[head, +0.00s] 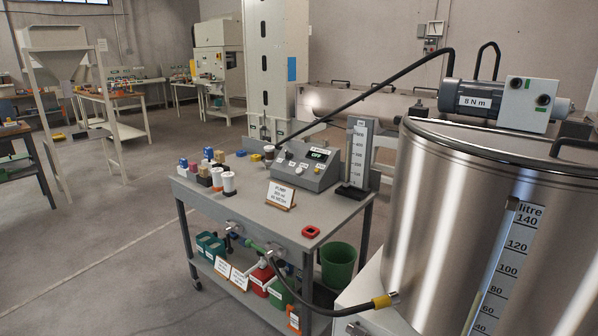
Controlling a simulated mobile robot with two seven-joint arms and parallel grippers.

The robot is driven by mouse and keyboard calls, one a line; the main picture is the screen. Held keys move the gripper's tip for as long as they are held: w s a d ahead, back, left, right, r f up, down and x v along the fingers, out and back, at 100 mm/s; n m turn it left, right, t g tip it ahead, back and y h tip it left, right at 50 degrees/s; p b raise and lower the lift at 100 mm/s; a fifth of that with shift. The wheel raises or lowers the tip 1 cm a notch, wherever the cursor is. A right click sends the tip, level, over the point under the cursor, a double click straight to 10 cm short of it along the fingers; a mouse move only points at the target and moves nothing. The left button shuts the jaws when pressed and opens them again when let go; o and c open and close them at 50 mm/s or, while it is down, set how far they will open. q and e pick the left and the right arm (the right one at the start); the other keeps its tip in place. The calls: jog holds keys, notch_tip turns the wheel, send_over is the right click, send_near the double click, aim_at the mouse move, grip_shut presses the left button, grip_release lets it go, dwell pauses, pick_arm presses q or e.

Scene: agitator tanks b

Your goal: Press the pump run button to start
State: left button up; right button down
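A grey control box (307,166) with a sloped front stands on the top of a grey cart (245,222) in the middle of the view. Its dark display (319,154) reads "OFF" in green letters. Several small knobs or buttons sit on its front, including a pale round one (299,170); their labels are too small to read, so I cannot tell which is the pump run button. A small lettered sign (280,194) stands in front of the box. Neither of my grippers is in view.
A large steel tank (440,220) with a litre scale and a motor fills the right side. A black hose (330,292) links cart and tank. Floor (110,240) at left is clear.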

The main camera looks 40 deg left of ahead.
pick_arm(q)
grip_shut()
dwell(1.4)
